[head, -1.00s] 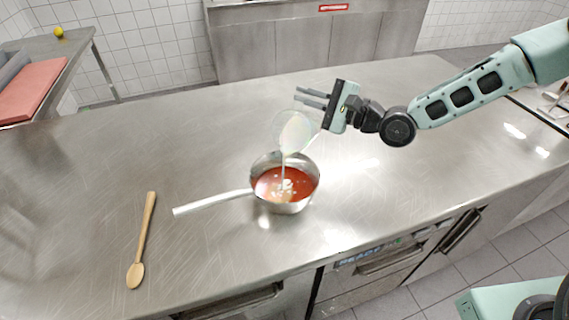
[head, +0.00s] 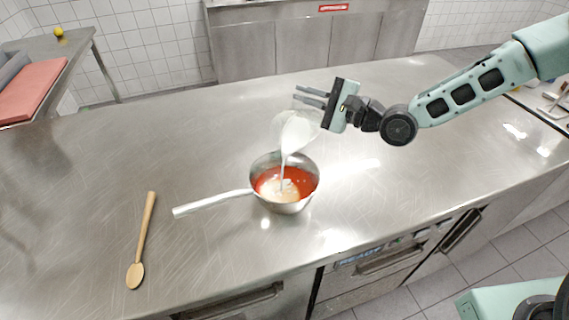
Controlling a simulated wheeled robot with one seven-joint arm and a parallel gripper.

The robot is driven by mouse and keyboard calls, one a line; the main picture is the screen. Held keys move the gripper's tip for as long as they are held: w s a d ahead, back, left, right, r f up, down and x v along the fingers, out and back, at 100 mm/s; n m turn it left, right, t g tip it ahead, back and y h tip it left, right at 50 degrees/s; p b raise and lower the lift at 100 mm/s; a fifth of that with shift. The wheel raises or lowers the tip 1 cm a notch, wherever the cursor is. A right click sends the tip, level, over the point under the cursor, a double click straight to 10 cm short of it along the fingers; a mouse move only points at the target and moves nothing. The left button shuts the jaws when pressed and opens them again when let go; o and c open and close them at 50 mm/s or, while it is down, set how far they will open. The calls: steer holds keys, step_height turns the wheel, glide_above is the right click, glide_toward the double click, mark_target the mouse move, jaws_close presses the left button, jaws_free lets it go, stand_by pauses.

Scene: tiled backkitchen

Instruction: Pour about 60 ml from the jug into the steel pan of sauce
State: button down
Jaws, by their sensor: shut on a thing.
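The steel pan (head: 310,174) stands on the steel counter with its long handle pointing left. It holds red sauce (head: 266,183) with a pale, creamy patch in the middle. My gripper (head: 311,97) is above and a little to the right of the pan, shut on the clear jug (head: 298,128). The jug is tilted over the pan, apart from it, with white liquid inside. A thin white stream (head: 283,168) runs from the jug down into the sauce. The jug's handle is mostly hidden by the gripper.
A wooden spoon (head: 142,240) lies on the steel counter (head: 150,145) left of the pan. The counter around the pan is otherwise clear. A side table at the far left holds a red board (head: 32,87) and a small yellow fruit (head: 59,32).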

steer(key=shift+r, duration=0.15)
steer(key=shift+w+d+f+m, duration=0.2)
steer(key=shift+w+f+m, duration=0.2)
steer(key=shift+f+m, duration=0.25)
steer(key=shift+w+d+f+m, duration=0.2)
steer(key=shift+w+f+m, duration=0.15)
steer(key=shift+f+m, duration=0.25)
steer(key=shift+s+a+r, duration=0.1)
steer(key=shift+w+d+r+m+t+p, duration=0.3)
steer(key=shift+w+r+m+p, duration=0.15)
steer(key=shift+r+m+p, duration=0.5)
steer(key=shift+w+d+f+m, duration=0.25)
steer(key=shift+w+f+m, duration=0.25)
steer(key=shift+f+m, duration=0.25)
steer(key=shift+r, duration=0.1)
